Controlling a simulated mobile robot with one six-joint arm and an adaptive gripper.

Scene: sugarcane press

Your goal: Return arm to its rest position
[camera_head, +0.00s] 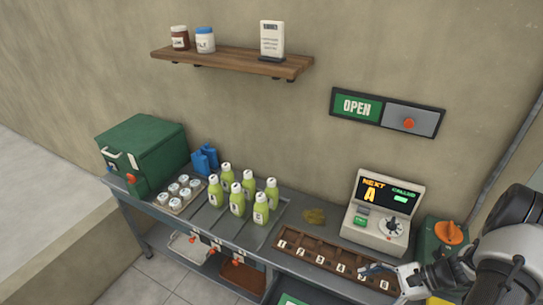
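My arm (503,240) comes in at the lower right edge. My gripper (382,284) is over the right end of the brown slotted tray (308,253), in front of the console. Its two fingertips look apart, with nothing seen between them. The gripper hides part of the tray's right end. I cannot tell how high it is above the tray.
A console (383,212) with a lit screen and a green box with an orange knob (450,232) stand close to my arm. Several green bottles (237,200), white-lidded jars (180,187) and a green cooler (150,148) stand left. A shelf (232,62) and OPEN sign (357,107) are above.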

